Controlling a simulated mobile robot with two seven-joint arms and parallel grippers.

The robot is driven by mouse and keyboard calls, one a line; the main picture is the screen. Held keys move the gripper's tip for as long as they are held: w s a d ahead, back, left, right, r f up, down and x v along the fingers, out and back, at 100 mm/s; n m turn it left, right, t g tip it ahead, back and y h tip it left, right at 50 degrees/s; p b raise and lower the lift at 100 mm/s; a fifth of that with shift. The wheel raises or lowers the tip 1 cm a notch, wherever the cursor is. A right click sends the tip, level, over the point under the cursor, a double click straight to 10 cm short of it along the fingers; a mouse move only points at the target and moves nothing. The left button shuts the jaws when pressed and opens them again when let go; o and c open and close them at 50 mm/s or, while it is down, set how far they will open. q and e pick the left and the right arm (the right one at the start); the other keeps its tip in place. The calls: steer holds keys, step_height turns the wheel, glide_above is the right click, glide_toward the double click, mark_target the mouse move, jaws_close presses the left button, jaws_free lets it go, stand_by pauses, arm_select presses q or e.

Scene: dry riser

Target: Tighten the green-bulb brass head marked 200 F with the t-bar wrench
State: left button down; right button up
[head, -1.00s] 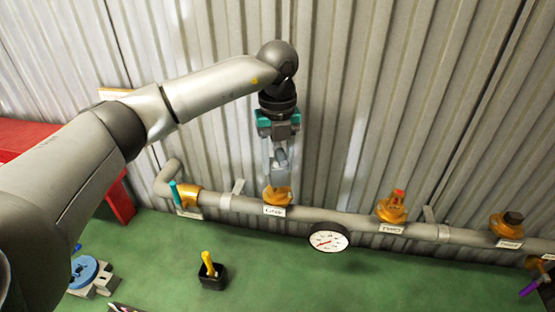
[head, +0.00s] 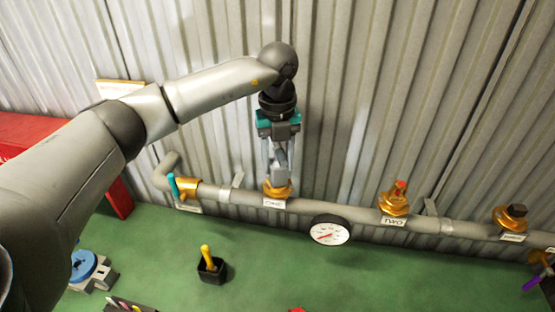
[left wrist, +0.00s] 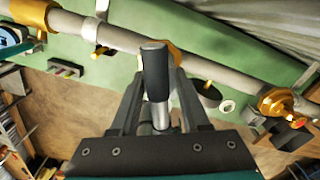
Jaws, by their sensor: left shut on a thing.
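My left gripper (head: 281,172) points down over the brass head (head: 277,188) on the pipe behind the label reading ONE. It is shut on a grey tool with a dark grip, which I take to be the t-bar wrench (head: 281,156). In the left wrist view the dark grip (left wrist: 155,72) and bright shaft stand between the fingers. The wrench's lower end is at the brass head, but I cannot tell whether it is seated. That head's bulb is hidden, and no 200 F marking is readable. My right gripper is out of view.
The grey pipe (head: 330,208) runs along the corrugated wall. It carries a round gauge (head: 330,230), a brass head with a red-orange top (head: 395,200) by the label TWO, and a dark-topped one (head: 512,217). A yellow-handled item (head: 207,256) stands in a black holder on the green surface.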

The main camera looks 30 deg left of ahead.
arm_select(q)
steer(key=m, duration=0.4)
steer(key=shift+b, duration=0.3)
steer(key=shift+r+m, duration=0.1)
steer(key=shift+m, duration=0.8)
steer(key=shift+m, duration=1.2)
steer(key=shift+n, duration=0.6)
steer(key=shift+r, duration=0.1)
